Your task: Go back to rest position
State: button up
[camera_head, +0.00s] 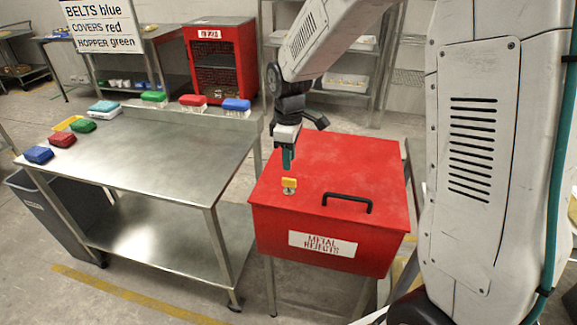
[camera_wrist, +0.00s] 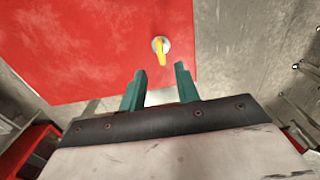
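My gripper (camera_head: 288,158) hangs over the left part of a red box lid in the head view. In the wrist view its two green fingers (camera_wrist: 160,82) are apart with nothing between them. A yellow key-like knob (camera_head: 289,185) on a round metal base sits on the lid just below the fingertips. The knob also shows in the wrist view (camera_wrist: 160,50), beyond the fingertips and apart from them. The red box (camera_head: 390,235) has a black handle (camera_head: 347,202) and a "METAL REJECTS" label (camera_head: 322,244). Its lid is shut.
A steel table (camera_head: 150,155) stands to the left, with blue, green and red-topped packs along its edges. A grey bin (camera_head: 60,215) is beside it. A red cage cabinet (camera_head: 220,60) and shelving stand behind. A sign (camera_head: 105,25) reads "BELTS blue, COVERS red, HOPPER green".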

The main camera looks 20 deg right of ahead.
jog(key=shift+r, duration=0.2)
dwell(0.4)
jog(key=shift+s+f+m, duration=0.1)
jog(key=shift+s+m, duration=0.25)
jog(key=shift+m, duration=0.15)
jog(key=s+d+r+m, duration=0.1)
jog(key=s+r+m, duration=0.2)
jog(key=s, duration=0.6)
jog(key=s+d+r+m+t, duration=0.1)
jog(key=s+r+m, duration=0.2)
jog(key=s+r, duration=0.3)
jog(key=s+d+r+m, duration=0.1)
jog(key=s+r+m, duration=0.3)
jog(key=s, duration=1)
jog(key=shift+s+r, duration=0.25)
jog(key=shift+r, duration=0.05)
jog(key=shift+o, duration=0.2)
